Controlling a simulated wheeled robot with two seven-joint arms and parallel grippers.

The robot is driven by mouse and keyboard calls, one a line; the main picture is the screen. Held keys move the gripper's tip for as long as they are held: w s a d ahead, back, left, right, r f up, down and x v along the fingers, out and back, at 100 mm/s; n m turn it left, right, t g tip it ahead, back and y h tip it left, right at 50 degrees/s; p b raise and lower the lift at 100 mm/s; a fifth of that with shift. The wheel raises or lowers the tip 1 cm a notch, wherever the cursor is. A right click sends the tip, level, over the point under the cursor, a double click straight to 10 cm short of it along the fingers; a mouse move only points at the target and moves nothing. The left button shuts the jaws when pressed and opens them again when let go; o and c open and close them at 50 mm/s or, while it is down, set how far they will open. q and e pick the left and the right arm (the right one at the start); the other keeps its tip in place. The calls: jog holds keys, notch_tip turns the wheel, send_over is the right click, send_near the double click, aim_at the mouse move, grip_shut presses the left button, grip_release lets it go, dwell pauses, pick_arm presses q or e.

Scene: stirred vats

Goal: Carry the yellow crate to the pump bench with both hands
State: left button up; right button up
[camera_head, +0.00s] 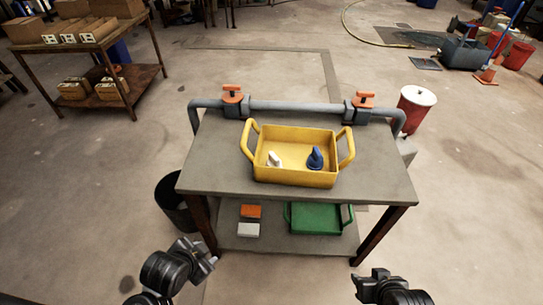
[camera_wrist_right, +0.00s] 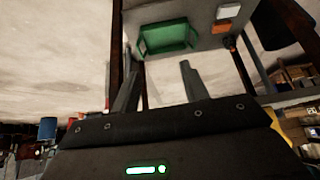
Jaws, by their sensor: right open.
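The yellow crate (camera_head: 297,174) sits upright on a grey-topped bench (camera_head: 384,187), with a raised handle at each end. A white item (camera_head: 273,159) and a blue item (camera_head: 315,158) stand inside it. My right gripper (camera_head: 372,284) is in front of the bench at the lower right, apart from the crate. In the right wrist view its two fingers (camera_wrist_right: 160,82) are spread with nothing between them. My left gripper (camera_head: 206,259) is at the lower left, apart from the crate; its jaw gap is not clear.
A grey pipe with two orange-handled valves (camera_head: 233,100) runs along the bench's back edge. A green crate (camera_head: 318,219) sits on the lower shelf. A dark bin (camera_head: 174,203) and a red drum (camera_head: 415,110) flank the bench. Open floor lies on both sides.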

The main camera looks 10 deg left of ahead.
pick_arm(q)
jog(key=w+d+r+m+t, duration=0.3)
jog(key=w+d+r+m, duration=0.15)
jog(key=w+d, duration=0.2)
pick_arm(e)
jog(key=w+r+t, duration=0.3)
jog(key=w, duration=0.5)
jog(key=m+t, duration=0.3)
jog(key=t, duration=0.6)
send_near(351, 147)
jog(key=shift+w+a+f+h, duration=0.1)
jog(key=shift+a+f+h, duration=0.05)
jog(key=shift+f+h, duration=0.25)
pick_arm(q)
jog(key=m+t+y, duration=0.1)
jog(key=m+t, duration=0.7)
jog(key=m, duration=0.9)
send_near(245, 137)
jog(key=shift+a+f, duration=0.15)
jog(key=shift+f, duration=0.45)
pick_arm(e)
jog(key=shift+r, duration=0.15)
pick_arm(q)
jog(key=w, duration=1.1)
pick_arm(e)
jog(key=w, duration=1.1)
